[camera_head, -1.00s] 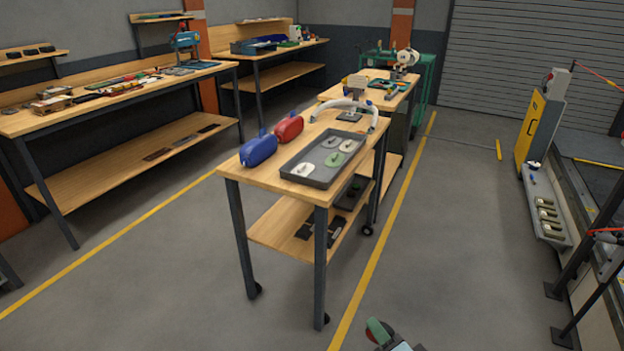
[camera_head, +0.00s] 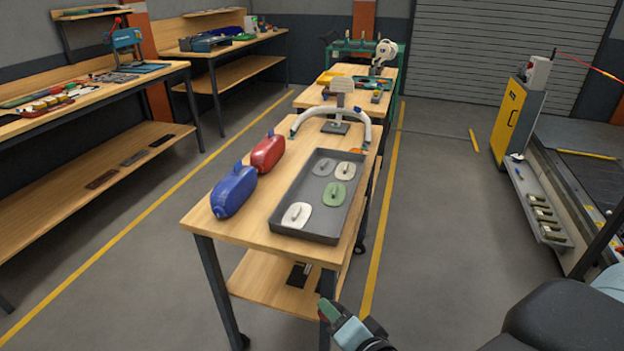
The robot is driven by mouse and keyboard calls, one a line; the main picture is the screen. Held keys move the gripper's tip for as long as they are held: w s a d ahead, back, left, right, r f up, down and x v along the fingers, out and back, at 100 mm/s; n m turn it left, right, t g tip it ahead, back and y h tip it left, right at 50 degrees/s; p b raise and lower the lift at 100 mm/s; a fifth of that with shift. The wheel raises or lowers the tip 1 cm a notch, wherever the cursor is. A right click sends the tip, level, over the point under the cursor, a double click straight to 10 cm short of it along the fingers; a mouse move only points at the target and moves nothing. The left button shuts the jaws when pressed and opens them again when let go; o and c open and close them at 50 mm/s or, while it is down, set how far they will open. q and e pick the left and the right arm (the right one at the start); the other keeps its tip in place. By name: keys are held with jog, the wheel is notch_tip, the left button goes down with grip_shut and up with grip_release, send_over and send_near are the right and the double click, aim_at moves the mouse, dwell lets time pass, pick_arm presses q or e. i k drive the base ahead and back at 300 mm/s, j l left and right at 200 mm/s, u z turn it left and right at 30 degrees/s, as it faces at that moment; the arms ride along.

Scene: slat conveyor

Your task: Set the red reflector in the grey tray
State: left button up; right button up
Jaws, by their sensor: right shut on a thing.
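The grey tray (camera_head: 277,221) lies on the wooden table. Several flat oval pieces sit in it: a green one (camera_head: 334,194), white ones (camera_head: 297,215) and a grey one (camera_head: 324,167). My right gripper (camera_head: 333,317) is at the bottom centre, in front of the table's near edge. It is shut on a small piece (camera_head: 328,311) that shows green with a reddish edge. I cannot tell whether this is the red reflector; its other side is hidden. My left gripper is not in view.
A blue container (camera_head: 234,191) and a red container (camera_head: 268,152) stand left of the tray. A white arched stand (camera_head: 337,112) is behind it. Floor is clear right of the table, up to a conveyor (camera_head: 595,185) and yellow cabinet (camera_head: 514,118).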

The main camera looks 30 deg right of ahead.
aim_at(326, 224)
jog(key=i+j+z, duration=0.1)
jog(key=i+z, duration=0.3)
jog(key=i+j+z, duration=0.2)
jog(key=i+z, duration=0.2)
jog(key=i+j+z, duration=0.75)
jog(key=k+l, duration=0.05)
jog(key=k, duration=0.05)
